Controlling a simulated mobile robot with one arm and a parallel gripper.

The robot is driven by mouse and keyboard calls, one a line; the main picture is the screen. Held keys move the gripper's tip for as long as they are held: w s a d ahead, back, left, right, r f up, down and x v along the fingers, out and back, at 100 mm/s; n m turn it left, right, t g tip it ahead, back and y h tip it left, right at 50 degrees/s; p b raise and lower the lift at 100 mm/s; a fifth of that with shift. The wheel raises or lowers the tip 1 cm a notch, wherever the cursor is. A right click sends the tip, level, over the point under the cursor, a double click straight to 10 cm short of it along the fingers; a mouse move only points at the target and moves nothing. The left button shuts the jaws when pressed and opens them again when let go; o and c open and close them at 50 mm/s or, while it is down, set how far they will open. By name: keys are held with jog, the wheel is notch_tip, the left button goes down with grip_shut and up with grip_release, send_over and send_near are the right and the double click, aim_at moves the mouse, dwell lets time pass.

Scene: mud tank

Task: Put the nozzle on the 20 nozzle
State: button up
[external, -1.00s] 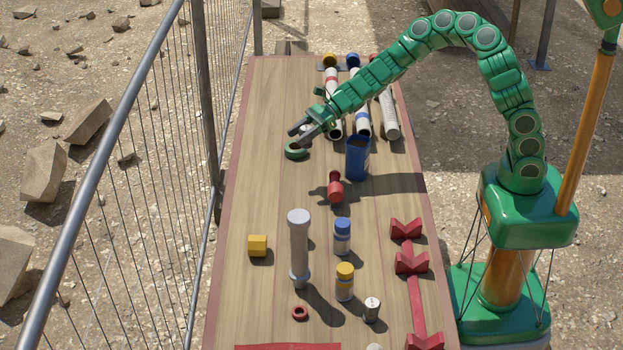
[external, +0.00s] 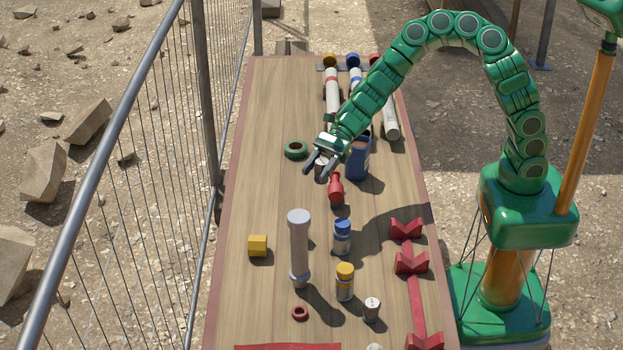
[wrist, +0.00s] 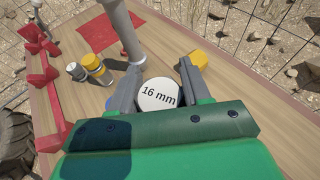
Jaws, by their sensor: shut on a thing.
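My gripper (external: 318,168) is above the middle of the table, between the green ring and the red bottle-shaped piece. In the wrist view my gripper (wrist: 158,80) is shut on a white round piece marked "16 mm" (wrist: 158,95), its flat top facing the camera. In the external view this piece is mostly hidden by the fingers. A small pale cylinder (external: 372,310) stands upright at the front right of the table. It also shows in the wrist view (wrist: 76,71). Its marking is too small to read, and I see no readable "20" label.
A tall grey post (external: 300,245) stands mid-table by a yellow cube (external: 257,246), a blue-capped jar (external: 342,238) and a yellow-capped jar (external: 345,282). A red bottle-shaped piece (external: 336,190), blue cup (external: 359,165) and green ring (external: 296,149) are near my gripper. Red V-blocks (external: 411,263) line the right.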

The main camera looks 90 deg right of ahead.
jog(key=s+a+r+n+g+y, duration=0.25)
jog(key=s+a+n+g, duration=0.6)
jog(key=s+a, duration=1.7)
jog(key=g, duration=0.1)
send_over(374, 309)
jog(key=shift+h, duration=0.25)
jog(key=shift+s+d+f, duration=0.1)
jog(key=shift+f, duration=4.8)
jog(key=shift+f+m, duration=0.25)
jog(key=shift+f, duration=1.15)
